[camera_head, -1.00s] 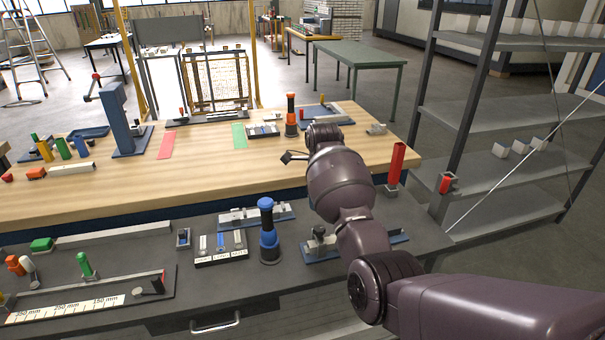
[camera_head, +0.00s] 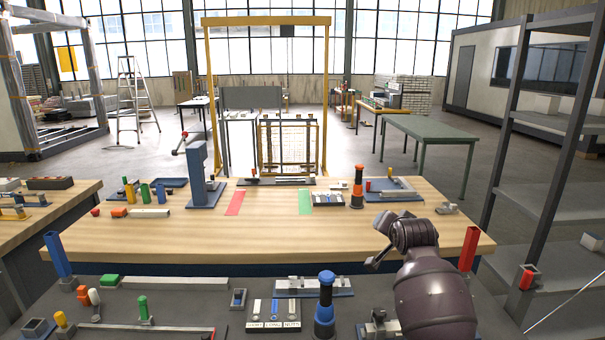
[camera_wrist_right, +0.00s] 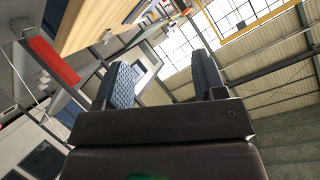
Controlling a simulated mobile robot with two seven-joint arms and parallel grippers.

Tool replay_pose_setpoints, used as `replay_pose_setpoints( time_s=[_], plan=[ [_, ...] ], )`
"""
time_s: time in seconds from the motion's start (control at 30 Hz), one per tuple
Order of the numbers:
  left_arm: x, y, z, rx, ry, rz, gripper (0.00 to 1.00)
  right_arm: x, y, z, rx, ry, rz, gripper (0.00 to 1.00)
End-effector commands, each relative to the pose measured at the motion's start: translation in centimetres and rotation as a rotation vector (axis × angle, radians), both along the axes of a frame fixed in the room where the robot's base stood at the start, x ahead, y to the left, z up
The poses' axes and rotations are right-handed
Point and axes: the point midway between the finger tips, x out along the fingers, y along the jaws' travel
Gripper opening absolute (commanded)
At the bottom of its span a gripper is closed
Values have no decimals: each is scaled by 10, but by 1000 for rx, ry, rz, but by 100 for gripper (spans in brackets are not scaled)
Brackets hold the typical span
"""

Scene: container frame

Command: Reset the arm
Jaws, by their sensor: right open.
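My right arm comes in from the lower right in the head view. Its gripper (camera_head: 379,243) is held above the right part of the wooden bench top (camera_head: 290,238). In the right wrist view the two fingers of the right gripper (camera_wrist_right: 165,85) stand apart with nothing between them. Beyond them are windows and the ceiling, so this gripper points upward or outward, away from the bench top. My left gripper shows in neither view.
A dark front bench (camera_head: 180,290) holds a blue-capped post (camera_head: 325,305) and small parts. A red upright block (camera_head: 469,249) stands at the wooden bench's right end. A grey shelf rack (camera_head: 545,185) is on the right. A yellow frame (camera_head: 208,85) stands behind.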

Motion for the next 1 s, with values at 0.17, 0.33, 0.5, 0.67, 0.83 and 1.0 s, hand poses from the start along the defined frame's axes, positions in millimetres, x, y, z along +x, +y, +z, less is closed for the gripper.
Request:
replay_pose_setpoints(
  time_s=[0.17,0.33,0.5,0.67,0.83,1.0],
  plan=[
    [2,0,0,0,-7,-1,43,-41,-15,-30,-261,-156,99,64],
    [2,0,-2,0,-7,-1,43,-87,-22,-62,-446,-245,159,64],
    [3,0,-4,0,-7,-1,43,-139,-27,-98,-571,-291,203,64],
    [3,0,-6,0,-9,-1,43,-193,-30,-134,-632,-293,234,64],
    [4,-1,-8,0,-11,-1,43,-254,-32,-175,-633,-248,260,64],
    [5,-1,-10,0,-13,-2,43,-320,-36,-223,-615,-140,290,64]
  ],
)
